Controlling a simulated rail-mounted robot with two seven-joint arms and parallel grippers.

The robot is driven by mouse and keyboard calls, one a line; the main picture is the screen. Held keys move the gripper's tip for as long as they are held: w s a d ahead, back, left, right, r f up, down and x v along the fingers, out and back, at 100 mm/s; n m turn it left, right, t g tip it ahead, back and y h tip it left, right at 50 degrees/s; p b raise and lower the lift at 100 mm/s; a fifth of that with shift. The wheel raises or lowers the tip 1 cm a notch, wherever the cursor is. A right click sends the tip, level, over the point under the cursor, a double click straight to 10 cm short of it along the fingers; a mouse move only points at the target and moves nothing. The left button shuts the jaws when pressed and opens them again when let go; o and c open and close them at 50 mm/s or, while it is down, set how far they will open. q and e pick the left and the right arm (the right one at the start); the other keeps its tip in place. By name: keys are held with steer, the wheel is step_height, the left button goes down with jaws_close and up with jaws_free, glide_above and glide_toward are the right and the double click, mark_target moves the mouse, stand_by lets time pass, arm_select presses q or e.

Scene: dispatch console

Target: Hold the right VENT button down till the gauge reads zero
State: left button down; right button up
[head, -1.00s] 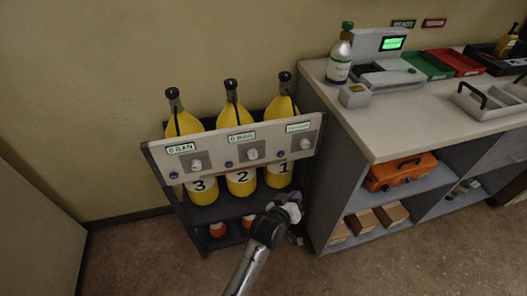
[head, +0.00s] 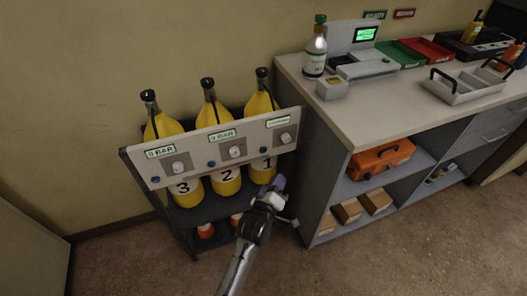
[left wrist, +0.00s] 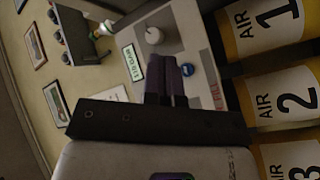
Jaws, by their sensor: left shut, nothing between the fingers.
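A pale panel (head: 190,153) crosses the front of the cylinder rack, with three gauge displays, grey knobs and blue buttons. The left and middle displays read 0 BAR. The right display (head: 278,121) shows a longer number, too small to read surely; it also shows in the left wrist view (left wrist: 131,62). The right blue button (left wrist: 187,69) lies beside my left fingertips in the left wrist view. My left gripper (head: 279,183) is shut and empty, below the panel's right end in the head view. I see no clear contact with the button. My right gripper is not in view.
Yellow cylinders 3 (head: 161,125), 2 (head: 215,108) and 1 (head: 261,99) stand behind the panel. A counter (head: 400,107) is close on the right, with a bottle (head: 315,52) and trays. An orange case (head: 380,158) sits on its shelf. The floor in front is clear.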

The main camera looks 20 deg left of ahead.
mark_target(263, 151)
arm_select(q)
steer(key=w+a+b, duration=0.3)
steer(key=w+a, duration=0.3)
steer(key=shift+b, duration=0.4)
steer(key=shift+w+a, duration=0.1)
steer(key=shift+w, duration=0.1)
stand_by(2.0)
steer(key=shift+w+a, duration=0.2)
steer(key=shift+w+a, duration=0.1)
stand_by(0.6)
